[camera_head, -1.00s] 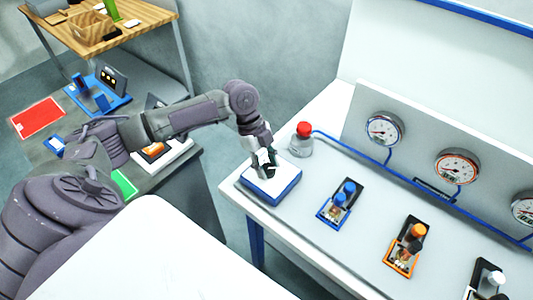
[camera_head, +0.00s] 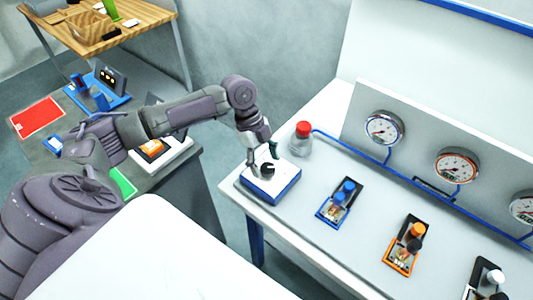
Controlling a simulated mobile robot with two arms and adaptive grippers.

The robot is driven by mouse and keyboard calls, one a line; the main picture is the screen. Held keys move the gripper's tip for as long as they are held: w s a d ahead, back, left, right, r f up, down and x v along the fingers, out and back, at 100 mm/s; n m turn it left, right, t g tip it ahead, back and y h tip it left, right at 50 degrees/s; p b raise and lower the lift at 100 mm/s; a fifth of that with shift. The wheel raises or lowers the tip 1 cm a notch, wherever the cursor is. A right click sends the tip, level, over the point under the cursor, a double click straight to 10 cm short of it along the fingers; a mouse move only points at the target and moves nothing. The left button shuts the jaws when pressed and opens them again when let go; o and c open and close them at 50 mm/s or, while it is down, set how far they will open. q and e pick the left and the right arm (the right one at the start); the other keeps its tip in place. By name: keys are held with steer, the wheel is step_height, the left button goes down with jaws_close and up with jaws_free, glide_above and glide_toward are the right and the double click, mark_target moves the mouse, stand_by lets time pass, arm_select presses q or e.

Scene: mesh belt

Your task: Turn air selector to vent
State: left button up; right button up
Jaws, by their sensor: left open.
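The air selector is a white-topped box with a blue base (camera_head: 284,193) at the left end of the white bench, with a black knob (camera_head: 267,169) on top. Its position marks are too small to read, so I cannot tell which setting the knob points to. My left gripper (camera_head: 263,159) is open, pointing down just above and around the knob. One finger is on the left and one dark finger is on the right. I cannot tell whether the fingers touch the knob. My right gripper is not in view.
A blue valve (camera_head: 339,202) and an orange valve (camera_head: 407,244) sit further right. Gauges (camera_head: 384,128) line the back panel, joined by a blue tube. A dark side table (camera_head: 75,177) lies left, beyond a gap.

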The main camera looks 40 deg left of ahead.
arm_select(q)
steer(key=v, duration=1.1)
steer(key=shift+f, duration=0.1)
